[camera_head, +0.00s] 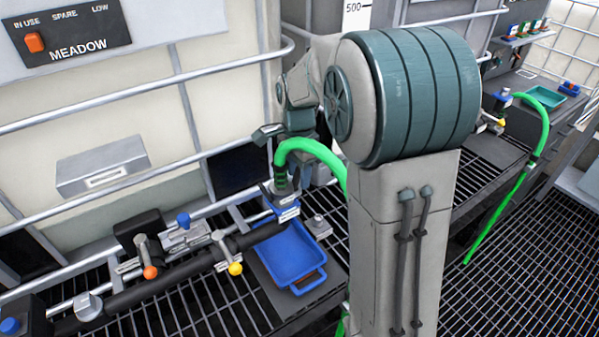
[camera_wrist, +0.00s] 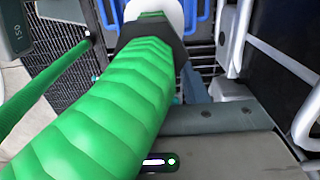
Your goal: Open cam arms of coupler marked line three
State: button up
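A green hose (camera_head: 310,148) arches down to a coupler (camera_head: 283,188) at the back edge of the blue tray. No line marking is legible on it, and its cam arms cannot be made out. In the wrist view the green hose (camera_wrist: 110,100) fills the left and middle, with a dark collar (camera_wrist: 150,28) and a pale ring at its far end. My gripper (camera_head: 272,134) is beside the top of the hose arch, partly hidden by my own arm. I cannot tell whether its fingers are apart or whether they touch the hose.
The blue tray (camera_head: 290,252) lies on the dark grating. A dark pipe manifold (camera_head: 180,268) with orange-knobbed and yellow-knobbed valve handles runs to its left. White tank-cage rails (camera_head: 150,75) stand close behind. A second green hose (camera_head: 537,120) hangs at the right.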

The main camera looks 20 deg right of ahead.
jog(key=shift+f, duration=0.4)
grip_shut()
jog(key=shift+d, duration=0.15)
jog(key=shift+w+d+f+g+y+p, duration=0.1)
jog(key=shift+d+f+g+y+p, duration=0.45)
jog(key=shift+y, duration=1.3)
jog(key=shift+w+d+f+g+y+p, duration=0.15)
jog(key=shift+f+g+y+p, duration=0.4)
jog(key=shift+y, duration=1.35)
jog(key=shift+w+d+f+g+y+p, duration=0.1)
jog(key=shift+d+f+g+y+p, duration=0.2)
jog(key=shift+g+y+p, duration=1)
jog(key=shift+t+y+b, duration=0.45)
jog(key=shift+t+y, duration=0.05)
jog(key=shift+y, duration=0.25)
